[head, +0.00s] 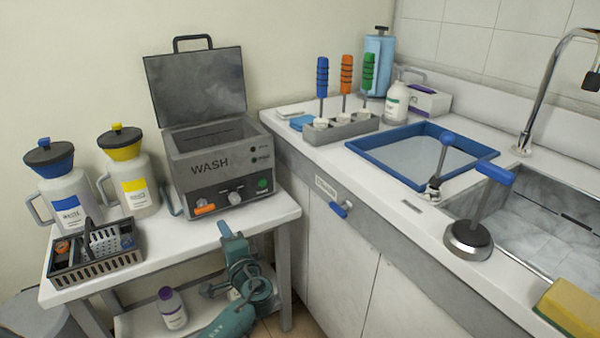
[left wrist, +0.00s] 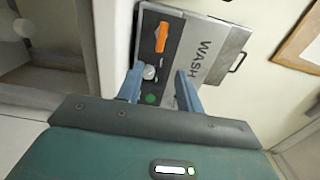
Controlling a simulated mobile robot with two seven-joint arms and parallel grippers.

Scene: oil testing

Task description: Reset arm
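My left gripper (head: 226,230) is in front of the white side table in the head view, with its arm coming up from the bottom edge. In the left wrist view its two blue fingers (left wrist: 160,86) stand apart with nothing between them. The gripper is apart from the grey wash machine (head: 220,165), whose lid is up. That machine's front panel, with an orange switch and a green button, also shows beyond the fingers in the left wrist view (left wrist: 165,62). My right gripper is not in view.
The white side table (head: 262,212) also holds a blue-capped jug (head: 62,195), a yellow-capped jug (head: 130,180) and a dark basket (head: 70,262). A purple-capped bottle (head: 172,310) stands on the lower shelf. The counter at right carries a blue tray (head: 375,165) and a sink (head: 560,225).

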